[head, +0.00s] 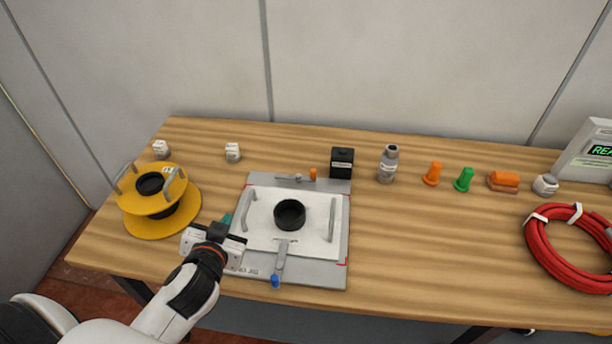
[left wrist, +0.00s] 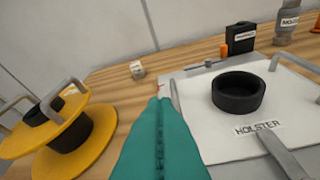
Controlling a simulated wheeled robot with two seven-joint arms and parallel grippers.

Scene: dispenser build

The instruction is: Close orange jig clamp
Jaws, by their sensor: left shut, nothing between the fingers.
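The orange jig clamp (head: 295,177) is at the back edge of the grey jig (head: 340,262). Its grey lever lies sideways along that edge, off the white plate (head: 262,218), with the orange tip at the right. In the left wrist view the orange clamp (left wrist: 208,64) shows beyond the plate. A blue-tipped clamp (head: 281,260) at the front has its lever reaching over the plate. My left gripper (head: 227,219) is shut and empty at the plate's left edge; its teal fingers (left wrist: 158,110) fill the lower middle of the wrist view. My right gripper is out of view.
A yellow spool (head: 140,221) stands left of my gripper. A black box (head: 342,163) stands close behind the jig's right corner, near the orange tip. The plate carries a black ring (head: 290,214) and upright handles. A white block (head: 233,152) stands behind; wood left of the clamp is clear.

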